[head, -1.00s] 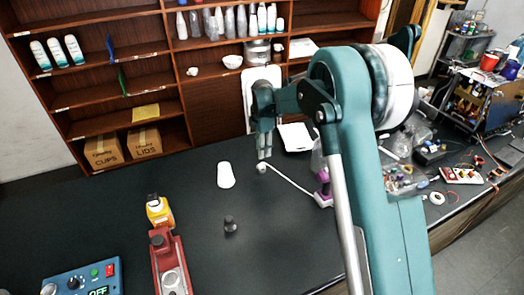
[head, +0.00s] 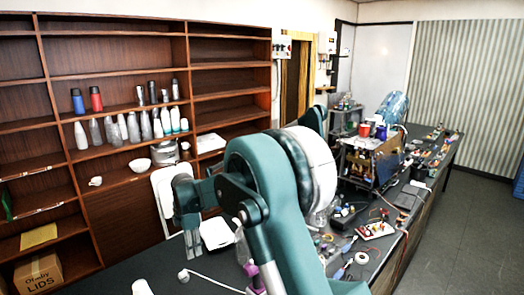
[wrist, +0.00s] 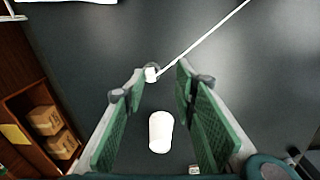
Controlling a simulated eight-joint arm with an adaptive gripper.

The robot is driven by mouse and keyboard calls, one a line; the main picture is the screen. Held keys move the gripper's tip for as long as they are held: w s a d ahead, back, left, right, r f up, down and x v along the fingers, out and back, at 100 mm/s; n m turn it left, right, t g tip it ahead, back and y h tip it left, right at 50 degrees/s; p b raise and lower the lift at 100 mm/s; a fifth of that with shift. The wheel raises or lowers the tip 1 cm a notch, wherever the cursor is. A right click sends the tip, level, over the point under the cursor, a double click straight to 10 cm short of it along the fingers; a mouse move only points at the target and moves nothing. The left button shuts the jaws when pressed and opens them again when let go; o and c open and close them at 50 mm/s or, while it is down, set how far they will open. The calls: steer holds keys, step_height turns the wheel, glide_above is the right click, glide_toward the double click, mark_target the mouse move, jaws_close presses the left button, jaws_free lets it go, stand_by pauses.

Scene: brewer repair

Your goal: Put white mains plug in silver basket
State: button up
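The white mains plug (head: 183,275) lies on the black worktop, with a white cord running off to the right. It also shows in the wrist view (wrist: 151,74), near my left fingertip. My gripper (head: 193,254) points down just above the plug. In the wrist view my gripper (wrist: 161,76) is open, its green-padded fingers well apart and nothing gripped. I cannot tell how far above the plug the tips are. A silver round container (head: 165,153), possibly the silver basket, stands on the shelf behind; its inside is not clear.
A white cylinder (wrist: 161,132) stands or lies on the worktop near the plug, partly cut off in the head view (head: 142,287). A white bowl (head: 138,164) and several bottles are on the shelves. A cluttered bench (head: 360,260) extends at right.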

steer(key=s+d+r+m+t+b, duration=0.15)
steer(key=s+d+r+m, duration=0.3)
steer(key=d, duration=0.65)
steer(key=s+d+r+m+t+b, duration=0.1)
steer(key=s+d+r+m+b, duration=0.35)
steer(key=d, duration=0.55)
steer(key=s+d+r+m+t, duration=0.1)
steer(key=s+d+r+m, duration=0.2)
steer(key=s+d+r, duration=0.55)
steer(key=s+d+f+m+t+b, duration=0.1)
steer(key=s+d+f+m+b, duration=0.1)
steer(key=s+d+f+m, duration=0.2)
steer(key=s+d+f+m+t+b, duration=0.1)
steer(key=s+d+f+m, duration=0.3)
steer(key=s+d, duration=0.6)
steer(key=s+d+f+m+t+b, duration=0.1)
steer(key=s+d+f+m+b, duration=0.2)
steer(key=s+d, duration=0.5)
steer(key=shift+s+f+m, duration=0.7)
steer(key=shift+s+m, duration=0.05)
steer(key=shift+m, duration=0.25)
